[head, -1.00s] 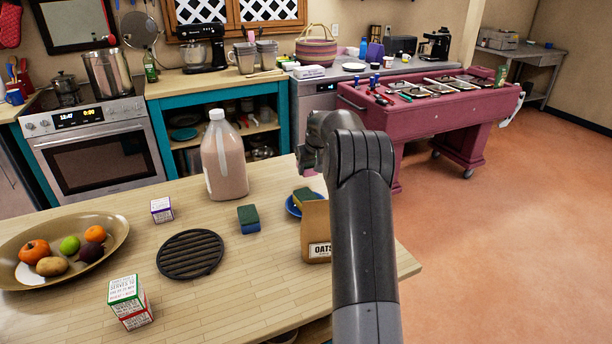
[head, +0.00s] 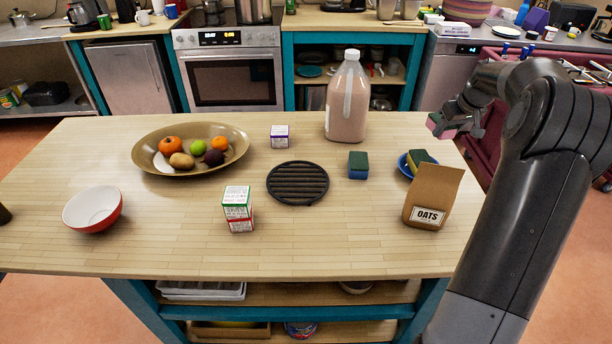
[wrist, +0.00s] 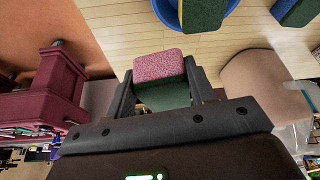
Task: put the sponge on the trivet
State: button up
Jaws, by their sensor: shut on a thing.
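My gripper (head: 449,119) is raised past the right end of the table and is shut on a sponge (wrist: 159,66), pink on one face and green on the other. The held sponge also shows small in the head view (head: 436,122), above table height. The black round slatted trivet (head: 297,183) lies bare on the table, left of the gripper. A blue-and-green sponge (head: 358,165) lies on the table just right of the trivet. A yellow-and-green sponge (head: 420,158) sits in a blue dish (head: 403,165) behind the oats bag.
An oats bag (head: 433,197) stands at the table's right. A big bottle (head: 347,100) stands behind the trivet. Small boxes (head: 237,208) and (head: 280,136) stand near the trivet. A fruit bowl (head: 143,150) and red bowl (head: 93,209) are at left. The front middle is clear.

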jog(key=s+a+n+g+y, duration=0.1)
jog(key=s+a+n, duration=0.15)
jog(key=a, duration=0.35)
jog(key=s+a+r+n+y, duration=0.1)
jog(key=a+n, duration=0.2)
jog(key=a, duration=0.2)
jog(key=s+a+n+g+y, duration=0.1)
jog(key=a+n, duration=0.2)
jog(key=a, duration=0.3)
jog(key=n+g, duration=0.2)
jog(key=n, duration=0.5)
send_over(304, 180)
jog(key=d, duration=0.2)
jog(key=shift+y, duration=0.3)
jog(key=f, duration=0.5)
jog(key=shift+s+d+f, duration=0.15)
jog(key=shift+s+f, duration=0.1)
jog(key=shift+f, duration=0.05)
jog(key=shift+w+a+f, duration=0.2)
jog(key=shift+a+f, duration=0.15)
jog(key=shift+a, duration=0.1)
jog(key=shift+f, duration=1.95)
jog(key=shift+f, duration=0.1)
jog(key=o, duration=0.9)
